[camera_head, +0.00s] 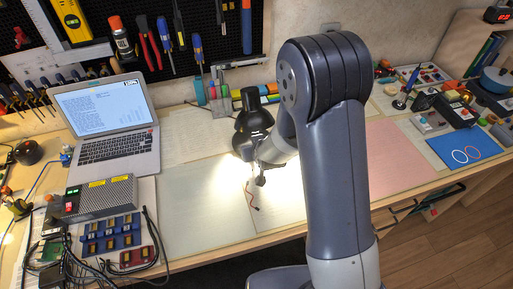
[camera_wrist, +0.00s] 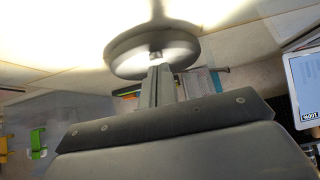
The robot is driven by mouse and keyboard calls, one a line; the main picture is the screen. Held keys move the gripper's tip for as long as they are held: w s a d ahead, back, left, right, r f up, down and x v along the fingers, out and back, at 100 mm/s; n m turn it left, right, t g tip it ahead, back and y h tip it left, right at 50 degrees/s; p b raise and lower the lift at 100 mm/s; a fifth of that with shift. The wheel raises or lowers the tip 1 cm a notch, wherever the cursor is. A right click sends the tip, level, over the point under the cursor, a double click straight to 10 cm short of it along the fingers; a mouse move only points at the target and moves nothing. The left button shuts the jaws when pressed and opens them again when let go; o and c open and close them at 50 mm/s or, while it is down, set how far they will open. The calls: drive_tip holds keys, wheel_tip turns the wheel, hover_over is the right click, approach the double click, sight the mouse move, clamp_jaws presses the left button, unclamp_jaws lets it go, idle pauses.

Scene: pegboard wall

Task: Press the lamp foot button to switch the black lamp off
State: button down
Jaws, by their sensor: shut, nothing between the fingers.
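The black lamp (camera_head: 252,125) stands at the back middle of the desk, and bright light falls on the desk around it, so it is lit. In the head view my arm hides part of the lamp's lower right side.
An open laptop (camera_head: 116,145) stands to the left, with a grey box (camera_head: 100,198) in front of it. A thin wire (camera_head: 251,200) lies on the lit paper. A pink mat (camera_head: 396,158) and a blue mat (camera_head: 462,150) lie right. Tools hang on the pegboard behind.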

drive_tip(key=shift+w+f, duration=0.15)
drive_tip(key=shift+f, duration=0.05)
idle(0.3)
